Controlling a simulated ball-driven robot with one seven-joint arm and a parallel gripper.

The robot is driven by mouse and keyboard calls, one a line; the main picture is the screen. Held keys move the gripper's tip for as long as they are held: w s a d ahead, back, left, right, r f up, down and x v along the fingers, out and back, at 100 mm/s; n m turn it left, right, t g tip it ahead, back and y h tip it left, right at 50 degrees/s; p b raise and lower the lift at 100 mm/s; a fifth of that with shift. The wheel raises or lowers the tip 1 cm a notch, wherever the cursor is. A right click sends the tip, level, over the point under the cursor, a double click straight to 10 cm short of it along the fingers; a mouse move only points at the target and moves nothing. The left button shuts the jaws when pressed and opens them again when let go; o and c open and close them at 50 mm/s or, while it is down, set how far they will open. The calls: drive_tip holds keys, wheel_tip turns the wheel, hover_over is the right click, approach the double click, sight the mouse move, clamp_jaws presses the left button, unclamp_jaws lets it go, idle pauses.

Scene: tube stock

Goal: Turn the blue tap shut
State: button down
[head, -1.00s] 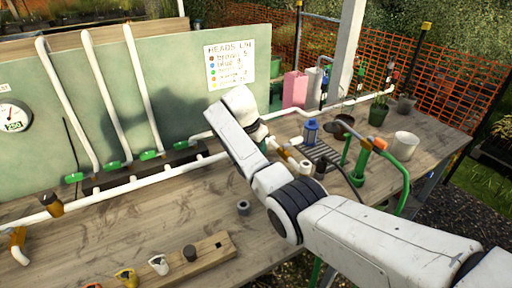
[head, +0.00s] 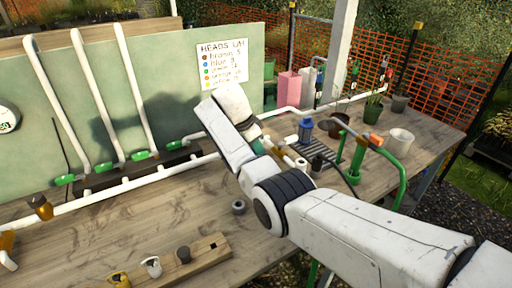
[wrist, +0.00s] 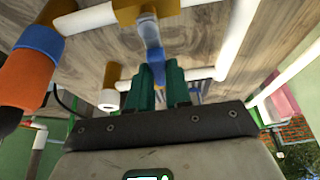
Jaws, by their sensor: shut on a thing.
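The blue tap (wrist: 151,40) shows in the wrist view as a blue handle below a brass fitting (wrist: 146,10) on a white pipe. My gripper (wrist: 157,72) has green fingers closed on the lower end of this handle. In the head view my white arm and wrist reach over the bench and cover the tap. Only a little green of my gripper (head: 258,147) shows there, beside brass fittings and white pipe.
An orange cylinder with a blue band (wrist: 25,75) is close on the left in the wrist view. In the head view, a blue canister (head: 306,128), green pump (head: 357,160) and white cup (head: 400,141) stand to the right. A wooden block with taps (head: 196,262) lies in front.

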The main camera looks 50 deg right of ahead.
drive_tip(key=c, duration=1)
unclamp_jaws()
drive_tip(key=shift+c, duration=0.2)
drive_tip(key=shift+r, duration=0.1)
drive_tip(key=b+v, duration=0.1)
drive_tip(key=v, duration=0.9)
drive_tip(key=shift+r, duration=0.3)
drive_tip(key=shift+a, duration=0.1)
